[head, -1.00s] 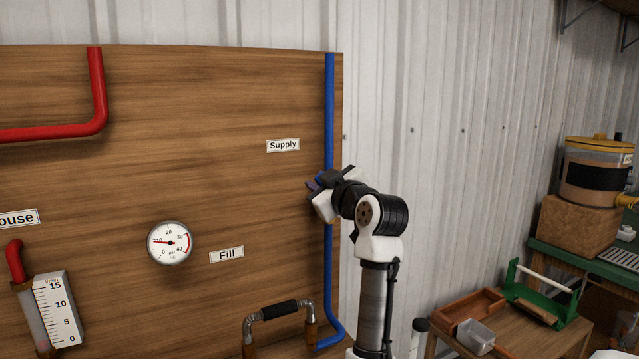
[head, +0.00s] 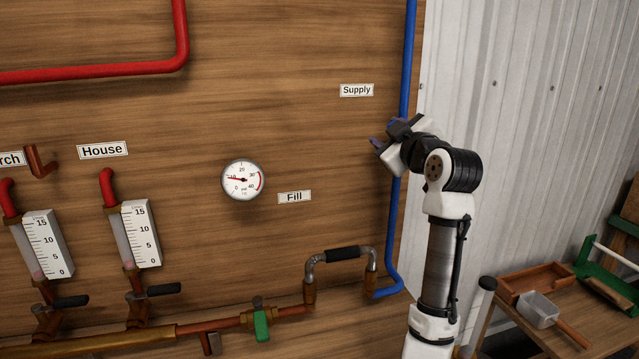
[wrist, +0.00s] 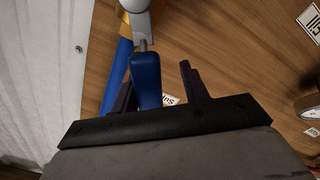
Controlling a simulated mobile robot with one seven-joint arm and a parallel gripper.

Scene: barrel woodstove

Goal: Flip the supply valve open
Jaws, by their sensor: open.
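The supply valve's blue lever handle (wrist: 146,80) shows in the wrist view, on a grey valve part with brass beside it, at the blue pipe (wrist: 118,75). My gripper (wrist: 158,78) is open, with the handle between its two fingers, closer to the left one. Whether a finger touches the handle, I cannot tell. In the head view my gripper (head: 378,147) is at the blue pipe (head: 408,50), just below the "Supply" label (head: 356,90). There my gripper and arm hide the valve.
The wooden board (head: 300,130) carries a pressure gauge (head: 243,180), a "Fill" label (head: 294,197), a black-gripped handle (head: 342,254), a green valve handle (head: 261,326) and scaled meters (head: 141,234). A side table with a wooden tray (head: 528,284) stands at lower right.

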